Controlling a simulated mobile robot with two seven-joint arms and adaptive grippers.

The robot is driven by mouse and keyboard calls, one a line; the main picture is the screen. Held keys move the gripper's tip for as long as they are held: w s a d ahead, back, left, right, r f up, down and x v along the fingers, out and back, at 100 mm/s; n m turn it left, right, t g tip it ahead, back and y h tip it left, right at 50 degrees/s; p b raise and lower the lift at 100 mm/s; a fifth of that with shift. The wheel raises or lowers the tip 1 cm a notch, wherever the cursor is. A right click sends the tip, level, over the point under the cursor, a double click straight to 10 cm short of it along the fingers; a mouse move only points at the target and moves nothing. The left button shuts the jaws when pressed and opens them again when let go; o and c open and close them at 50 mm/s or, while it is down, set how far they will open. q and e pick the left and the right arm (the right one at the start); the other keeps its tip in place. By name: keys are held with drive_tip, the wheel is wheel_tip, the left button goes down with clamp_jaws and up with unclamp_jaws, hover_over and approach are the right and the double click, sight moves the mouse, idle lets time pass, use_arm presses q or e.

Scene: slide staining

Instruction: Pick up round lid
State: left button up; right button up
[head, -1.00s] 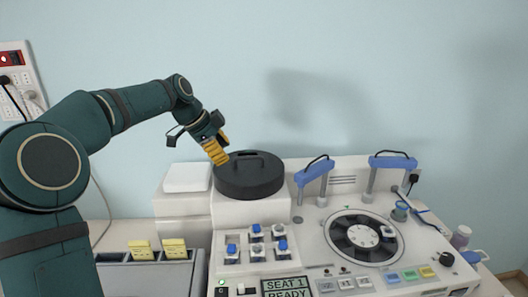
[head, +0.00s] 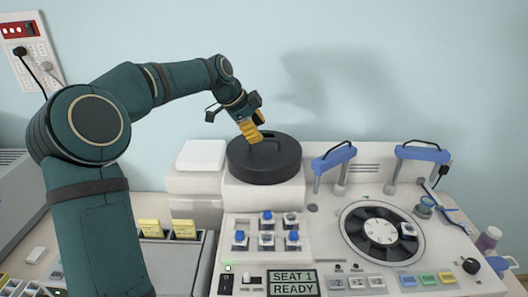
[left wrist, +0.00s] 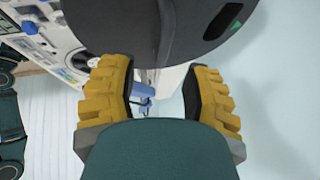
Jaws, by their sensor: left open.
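The round lid (head: 264,165) is a thick black disc with a raised bar handle on top. It lies on a white block at the back of the bench. My left gripper (head: 253,134), with yellow fingers, is at the left end of the handle, tilted down over the lid. In the left wrist view the gripper (left wrist: 160,88) is open, and the dark lid (left wrist: 110,22) fills the top. The handle runs down the picture towards the gap between the fingers. Whether the fingers touch it I cannot tell. My right gripper is not in view.
A white box (head: 202,156) stands just left of the lid. Blue-handled brackets (head: 334,158) and a dark round carousel (head: 381,231) are to the right. Blue-topped switches (head: 266,217) and a "SEAT 1 READY" display (head: 292,283) are in front. The wall is behind.

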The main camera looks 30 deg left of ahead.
sight(264, 140)
use_arm(q)
drive_tip(key=x, duration=0.5)
drive_tip(key=shift+w+a+f+p, duration=0.15)
drive_tip(key=shift+a+p, duration=0.15)
drive_tip(key=shift+p, duration=0.05)
clamp_jaws()
